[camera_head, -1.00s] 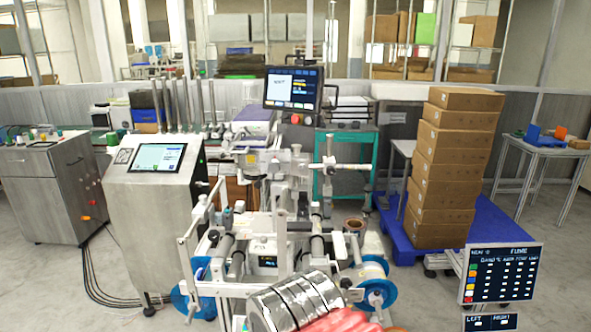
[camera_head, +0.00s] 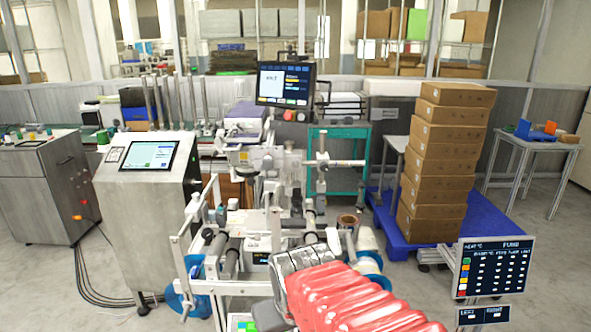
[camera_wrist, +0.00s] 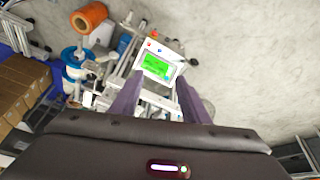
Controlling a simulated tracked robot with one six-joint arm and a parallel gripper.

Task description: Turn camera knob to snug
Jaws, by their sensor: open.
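A labelling machine with rollers and metal posts (camera_head: 274,231) stands at the centre of the head view. I cannot pick out the camera knob for certain among its small fittings. In the wrist view my gripper (camera_wrist: 159,80) is open, with two purple fingers spread apart and nothing seen between them. Beyond the fingertips is a white box with a lit green screen (camera_wrist: 156,66), above metal rails. My gripper's fingers cannot be made out in the head view, where my red and silver arm covers the machine's lower right.
A steel cabinet with a touchscreen (camera_head: 152,155) stands left of the machine. A tall stack of cartons (camera_head: 437,165) stands on a blue pallet (camera_head: 484,215) to the right. A monitor (camera_head: 286,86) rises behind. An orange spool (camera_wrist: 89,17) is upper left in the wrist view.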

